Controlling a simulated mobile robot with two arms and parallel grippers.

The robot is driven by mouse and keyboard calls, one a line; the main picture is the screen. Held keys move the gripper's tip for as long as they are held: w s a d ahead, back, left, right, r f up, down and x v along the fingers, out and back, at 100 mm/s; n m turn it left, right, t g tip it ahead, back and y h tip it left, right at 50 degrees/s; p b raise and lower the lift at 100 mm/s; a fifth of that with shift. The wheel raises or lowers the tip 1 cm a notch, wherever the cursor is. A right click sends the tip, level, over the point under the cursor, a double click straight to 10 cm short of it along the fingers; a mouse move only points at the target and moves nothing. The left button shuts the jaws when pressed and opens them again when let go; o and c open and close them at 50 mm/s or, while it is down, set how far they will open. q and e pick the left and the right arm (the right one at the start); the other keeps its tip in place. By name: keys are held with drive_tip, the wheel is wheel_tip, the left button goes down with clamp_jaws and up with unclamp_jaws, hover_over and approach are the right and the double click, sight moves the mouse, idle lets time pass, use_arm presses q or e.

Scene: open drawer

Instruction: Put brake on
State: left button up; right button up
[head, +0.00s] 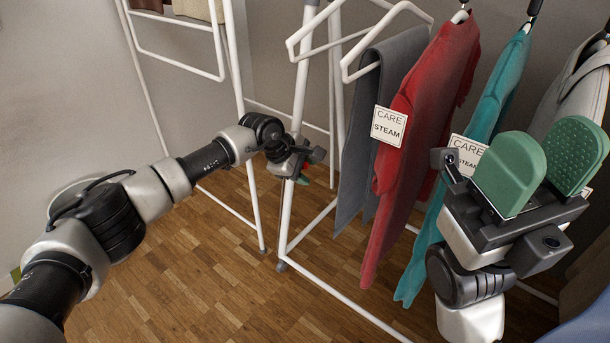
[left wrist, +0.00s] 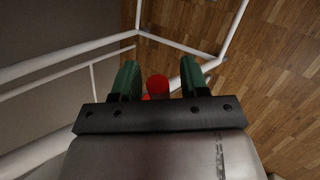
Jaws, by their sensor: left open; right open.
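A small red rounded piece (left wrist: 157,86) shows between the fingers of my left gripper in the left wrist view, with a gap on each side. I cannot tell for certain that it is the brake. My left gripper (left wrist: 159,72) is open, its green fingers apart and pointing away from the camera. My right gripper (head: 533,165) is open and empty at the right, in front of the hanging clothes.
Grey trousers (head: 372,125), a red garment (head: 425,130) and a teal garment (head: 508,75) hang from the rack, with care tags. Another white rack (head: 240,110) stands to the left. Wooden floor (head: 180,265) is clear at the lower left and middle.

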use_arm(q)
drive_tip(key=shift+d+f, duration=0.1)
drive_tip(key=shift+f, duration=0.05)
clamp_jaws()
